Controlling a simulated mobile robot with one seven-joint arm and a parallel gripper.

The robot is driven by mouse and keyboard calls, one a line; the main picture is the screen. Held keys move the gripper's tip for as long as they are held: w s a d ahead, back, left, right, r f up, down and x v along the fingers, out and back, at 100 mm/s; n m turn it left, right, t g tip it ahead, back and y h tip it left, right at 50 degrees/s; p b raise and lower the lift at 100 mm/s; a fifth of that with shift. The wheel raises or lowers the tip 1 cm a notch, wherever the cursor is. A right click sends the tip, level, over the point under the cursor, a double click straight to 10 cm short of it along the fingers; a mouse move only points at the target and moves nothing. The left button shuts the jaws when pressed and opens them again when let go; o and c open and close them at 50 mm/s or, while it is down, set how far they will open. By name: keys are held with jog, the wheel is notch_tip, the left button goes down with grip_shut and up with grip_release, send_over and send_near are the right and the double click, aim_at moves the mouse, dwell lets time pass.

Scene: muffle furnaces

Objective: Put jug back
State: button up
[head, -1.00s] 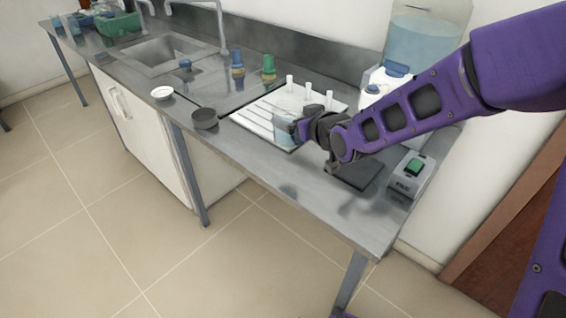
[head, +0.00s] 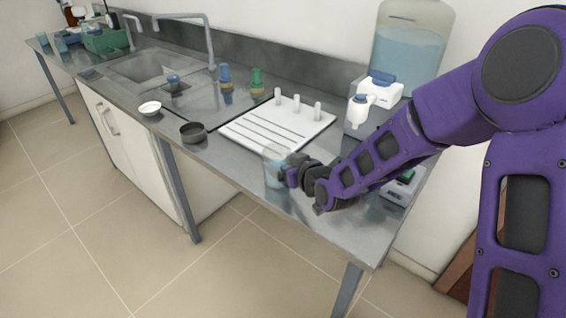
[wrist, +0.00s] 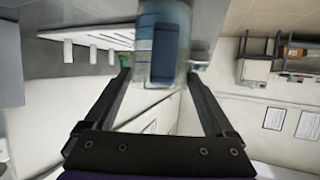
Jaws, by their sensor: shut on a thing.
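The jug (head: 273,168) is a clear vessel with pale blue liquid. My gripper (head: 290,174) is shut on it and holds it near the bench's front edge, in front of the white rack. The wrist view shows the jug (wrist: 166,35) between the two fingers of my gripper (wrist: 158,75), with a dark blue, handle-like part facing the camera. I cannot tell whether the jug's base touches the bench.
A white ribbed rack (head: 262,132) with upright pegs lies on the steel bench (head: 240,170). A large water container (head: 410,45) stands behind my arm. A dark bowl (head: 193,132), white dish (head: 150,108) and blue and green bottles (head: 257,80) stand to the left. A device (head: 400,188) is partly hidden.

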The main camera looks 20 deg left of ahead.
jog(key=shift+f+b, duration=0.2)
jog(key=shift+b, duration=0.1)
jog(key=o, duration=1.5)
jog(key=shift+c, duration=0.2)
jog(key=shift+r, duration=0.15)
jog(key=shift+r+p, duration=0.2)
jog(key=shift+p, duration=0.2)
jog(key=v, duration=1.2)
jog(key=shift+f+p, duration=0.2)
jog(key=shift+p, duration=0.25)
